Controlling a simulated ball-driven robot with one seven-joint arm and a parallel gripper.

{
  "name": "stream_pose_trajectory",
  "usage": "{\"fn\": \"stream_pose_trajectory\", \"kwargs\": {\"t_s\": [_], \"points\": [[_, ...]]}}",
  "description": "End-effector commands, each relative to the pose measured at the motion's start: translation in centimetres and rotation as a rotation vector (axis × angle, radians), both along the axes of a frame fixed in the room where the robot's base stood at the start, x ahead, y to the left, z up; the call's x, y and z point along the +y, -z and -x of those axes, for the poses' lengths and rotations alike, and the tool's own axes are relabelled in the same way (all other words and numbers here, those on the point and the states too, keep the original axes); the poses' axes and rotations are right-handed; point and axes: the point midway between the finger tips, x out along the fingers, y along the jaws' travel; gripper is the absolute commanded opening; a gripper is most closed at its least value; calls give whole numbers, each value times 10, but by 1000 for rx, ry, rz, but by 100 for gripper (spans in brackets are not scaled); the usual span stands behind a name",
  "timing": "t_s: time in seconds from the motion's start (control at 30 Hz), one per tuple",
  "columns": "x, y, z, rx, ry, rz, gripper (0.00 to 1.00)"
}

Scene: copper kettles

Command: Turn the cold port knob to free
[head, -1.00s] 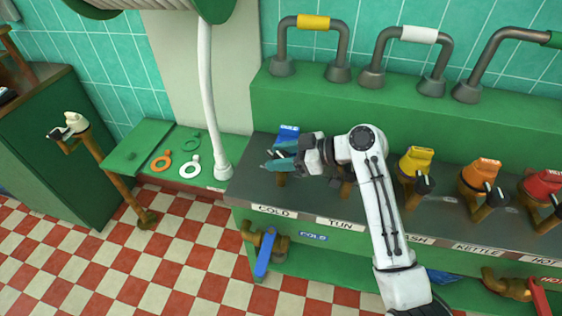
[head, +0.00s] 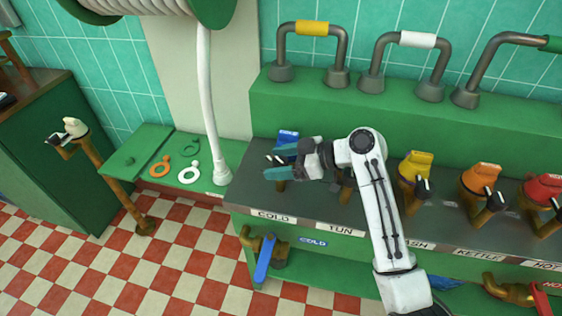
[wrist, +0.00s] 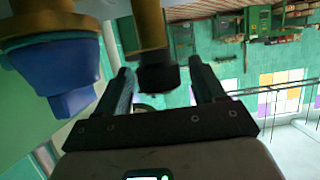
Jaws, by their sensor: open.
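The cold port is a brass fitting with a blue top (head: 288,136), at the left end of the grey counter above the "COLD" label (head: 273,215). My gripper (head: 271,161) is in front of it, partly hiding it, with its teal fingers apart. In the wrist view the blue top (wrist: 62,75) is left of my gripper (wrist: 160,68). A black end piece (wrist: 157,77) on a brass stem shows between the open fingers, with a gap visible to the right finger. Contact with the left finger is unclear. The cold port's pointer setting cannot be read.
Yellow (head: 416,165), orange (head: 483,175) and red (head: 545,187) topped ports stand along the counter to the right. A blue lever (head: 264,260) hangs below the counter front. A white hose (head: 206,100) comes down at the left, near orange, green and white rings on a green ledge (head: 145,140).

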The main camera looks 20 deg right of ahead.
Motion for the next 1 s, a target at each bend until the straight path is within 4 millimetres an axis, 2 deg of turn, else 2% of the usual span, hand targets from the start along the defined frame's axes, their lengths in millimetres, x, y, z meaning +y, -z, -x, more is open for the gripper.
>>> {"fn": "stream_pose_trajectory", "kwargs": {"t_s": [0.47, 1.0], "points": [[1, -4, 1, 0, 45, 0, 69], [1, -6, 1, 3, 428, 1, 69]]}}
